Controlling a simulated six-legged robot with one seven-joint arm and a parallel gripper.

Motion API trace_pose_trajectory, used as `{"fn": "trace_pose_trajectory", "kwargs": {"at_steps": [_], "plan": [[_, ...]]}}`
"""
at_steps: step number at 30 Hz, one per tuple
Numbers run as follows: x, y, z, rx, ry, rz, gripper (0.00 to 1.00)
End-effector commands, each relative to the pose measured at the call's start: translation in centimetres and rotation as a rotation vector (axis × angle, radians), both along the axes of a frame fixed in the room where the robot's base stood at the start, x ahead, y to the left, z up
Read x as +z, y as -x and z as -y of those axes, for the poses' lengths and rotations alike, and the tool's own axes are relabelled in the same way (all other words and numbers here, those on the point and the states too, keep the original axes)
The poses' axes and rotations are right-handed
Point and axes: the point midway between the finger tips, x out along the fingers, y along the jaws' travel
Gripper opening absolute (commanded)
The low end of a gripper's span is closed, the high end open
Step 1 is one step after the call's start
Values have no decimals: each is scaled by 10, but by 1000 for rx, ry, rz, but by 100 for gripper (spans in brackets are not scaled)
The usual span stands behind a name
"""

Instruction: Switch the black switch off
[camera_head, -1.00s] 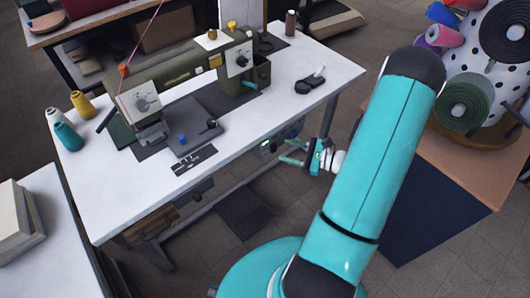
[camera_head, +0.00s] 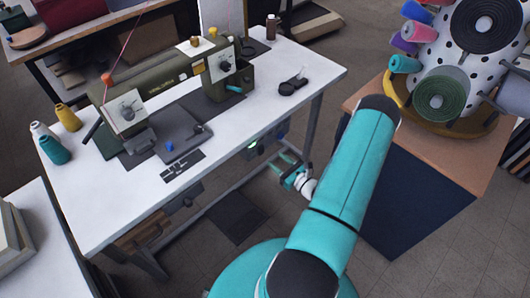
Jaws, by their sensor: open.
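A dark control box (camera_head: 265,143) with a small green light hangs under the right front edge of the white sewing table. The black switch is too small to make out for certain; it may be among the small dark parts on this box. My gripper (camera_head: 279,161) has two teal fingers, spread open and empty. It is just below and to the right of the box in the picture, pointing up and left. I cannot tell how far the fingertips are from the box.
The white table (camera_head: 75,190) carries an olive sewing machine (camera_head: 165,80), thread cones and a small dark tool (camera_head: 293,84). A foot pedal plate (camera_head: 233,218) lies below. A wooden table (camera_head: 440,165) with fabric rolls stands to the right.

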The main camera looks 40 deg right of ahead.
Motion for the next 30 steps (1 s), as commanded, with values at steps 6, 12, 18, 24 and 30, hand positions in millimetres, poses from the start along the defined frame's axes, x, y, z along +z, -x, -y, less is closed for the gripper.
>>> {"fn": "trace_pose_trajectory", "kwargs": {"at_steps": [6, 12, 18, 24, 30], "plan": [[0, -44, -5, 5, 0, 2, 45], [0, -67, -6, 7, 0, 1, 45], [0, -71, -6, 6, 0, 0, 45], [0, -71, -6, 5, 0, 0, 32], [0, -70, -6, 5, 0, 0, 1]]}}
